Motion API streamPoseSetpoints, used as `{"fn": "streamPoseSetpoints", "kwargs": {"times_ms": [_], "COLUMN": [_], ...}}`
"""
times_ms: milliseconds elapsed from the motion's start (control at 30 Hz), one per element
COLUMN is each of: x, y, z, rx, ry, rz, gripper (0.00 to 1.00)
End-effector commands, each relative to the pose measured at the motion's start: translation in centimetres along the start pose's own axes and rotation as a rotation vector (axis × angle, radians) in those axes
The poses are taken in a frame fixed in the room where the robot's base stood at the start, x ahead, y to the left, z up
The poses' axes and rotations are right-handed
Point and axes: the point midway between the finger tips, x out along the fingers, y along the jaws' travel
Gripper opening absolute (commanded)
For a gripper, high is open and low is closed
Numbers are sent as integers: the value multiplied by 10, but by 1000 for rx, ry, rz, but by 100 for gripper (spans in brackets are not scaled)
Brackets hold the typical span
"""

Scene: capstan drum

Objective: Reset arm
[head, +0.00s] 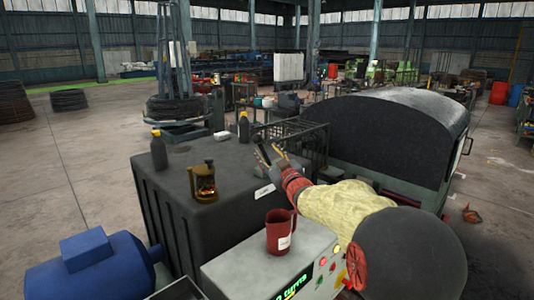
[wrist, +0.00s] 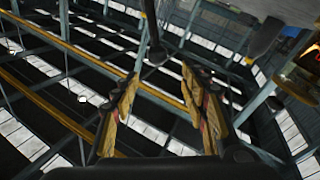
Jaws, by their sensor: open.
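My arm reaches in from the right in the head view. My gripper (head: 265,154) is over the right part of the dark cabinet top (head: 180,180). In the wrist view my gripper (wrist: 160,95) has its two yellow-edged fingers wide apart. Nothing is between the fingers, and the wrist view looks up at the roof beams. A brass lantern-like object (head: 203,182) stands on the cabinet, left of my gripper and apart from it. A dark bottle with an orange cap (head: 158,150) stands at the cabinet's far left. Another dark bottle (head: 243,128) stands behind my gripper.
A red mug (head: 281,232) stands on the grey control box (head: 250,262), close to my arm. A wire basket (head: 300,140) and a large dark drum (head: 385,130) lie behind and right. A blue motor (head: 90,265) sits at the lower left. Open floor (head: 60,150) lies left.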

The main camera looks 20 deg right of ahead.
Motion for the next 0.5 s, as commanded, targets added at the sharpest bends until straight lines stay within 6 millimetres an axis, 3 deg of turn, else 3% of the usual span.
{"fn": "streamPoseSetpoints", "kwargs": {"times_ms": [333,500], "x": [-2,-30], "y": [-1,-12], "z": [-3,-15], "rx": [2,27], "ry": [-8,-121], "rz": [2,21], "gripper": [44,44]}}
